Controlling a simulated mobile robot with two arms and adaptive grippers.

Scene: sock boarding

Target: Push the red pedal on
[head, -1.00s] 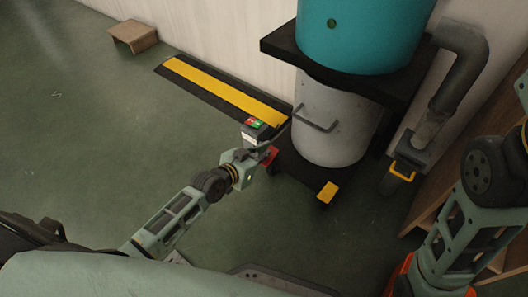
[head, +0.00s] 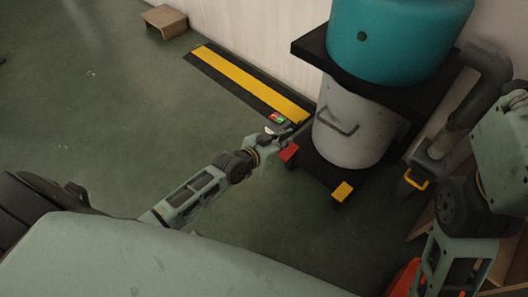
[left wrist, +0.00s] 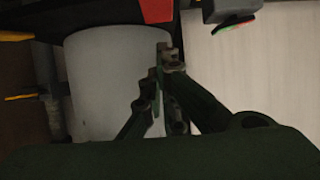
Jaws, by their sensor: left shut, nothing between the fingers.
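The red pedal (head: 289,152) sits low at the left front corner of the dark base under the grey drum. It also shows at the top of the left wrist view (left wrist: 156,10). My left gripper (head: 297,131) is beside the pedal, just above it in the head view, partly lost against the dark base. In the left wrist view, its fingers (left wrist: 164,58) are shut and empty, with a gap in the picture between them and the pedal. I cannot tell whether anything touches the pedal. My right arm shows at the right edge, but its gripper does not.
A yellow pedal (head: 342,191) is to the right of the red one. The grey drum (head: 350,125) stands under a teal tank (head: 395,40). A switch box (head: 278,119) with red and green buttons is close to my left gripper. Open floor (head: 110,130) lies left.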

